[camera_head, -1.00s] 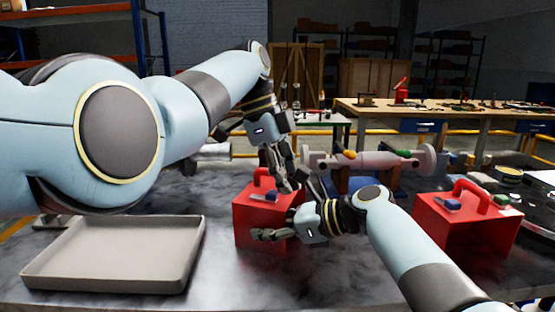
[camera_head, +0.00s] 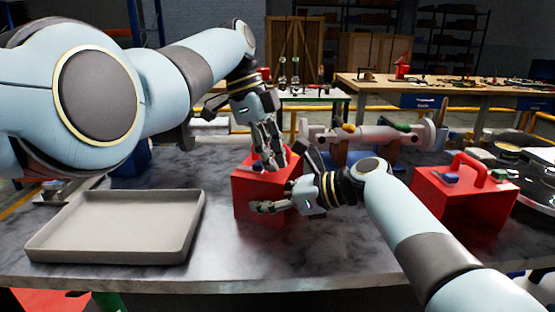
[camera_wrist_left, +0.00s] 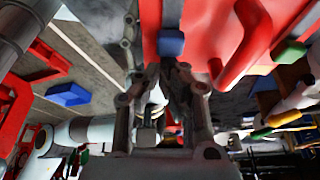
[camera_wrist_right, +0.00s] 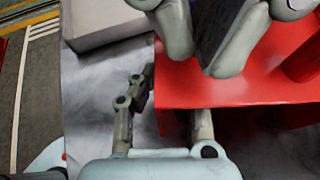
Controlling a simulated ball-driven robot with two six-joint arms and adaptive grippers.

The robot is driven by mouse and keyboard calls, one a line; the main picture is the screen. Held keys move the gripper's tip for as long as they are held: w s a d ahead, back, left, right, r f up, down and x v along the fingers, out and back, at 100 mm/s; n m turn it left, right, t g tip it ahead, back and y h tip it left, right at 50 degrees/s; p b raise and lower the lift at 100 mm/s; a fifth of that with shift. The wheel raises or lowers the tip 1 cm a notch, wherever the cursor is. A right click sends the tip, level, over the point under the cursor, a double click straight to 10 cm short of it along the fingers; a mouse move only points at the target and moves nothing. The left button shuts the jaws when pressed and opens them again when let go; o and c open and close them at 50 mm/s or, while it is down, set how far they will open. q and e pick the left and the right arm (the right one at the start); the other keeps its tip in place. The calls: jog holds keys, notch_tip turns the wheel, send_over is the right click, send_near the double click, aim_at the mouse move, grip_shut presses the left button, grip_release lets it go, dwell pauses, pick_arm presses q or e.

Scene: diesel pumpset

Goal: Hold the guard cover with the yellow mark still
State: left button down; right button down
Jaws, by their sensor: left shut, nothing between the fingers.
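A red guard cover (camera_head: 258,200) with a top handle stands on the dark table in the head view; its top is partly hidden by my left gripper. I see no yellow mark on its visible faces. My left gripper (camera_head: 270,158) is shut and empty, fingers pointing down over this cover's top. My right gripper (camera_head: 290,182) is at its right front side, fingers spread apart. In the right wrist view, one finger is outside the red cover (camera_wrist_right: 230,85) and the other goes behind its edge. A second red cover (camera_head: 462,205) with handle and blue block stands at the right.
A grey tray (camera_head: 115,250) lies at the left front of the table. A wooden workbench (camera_head: 430,88) stands farther back.

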aim_at(255, 164)
pick_arm(q)
jog(key=shift+a, duration=0.15)
pick_arm(e)
jog(key=shift+d, duration=0.1)
pick_arm(q)
jog(key=v, duration=1)
pick_arm(e)
jog(key=shift+f, duration=0.1)
jog(key=c, duration=1.4)
grip_release()
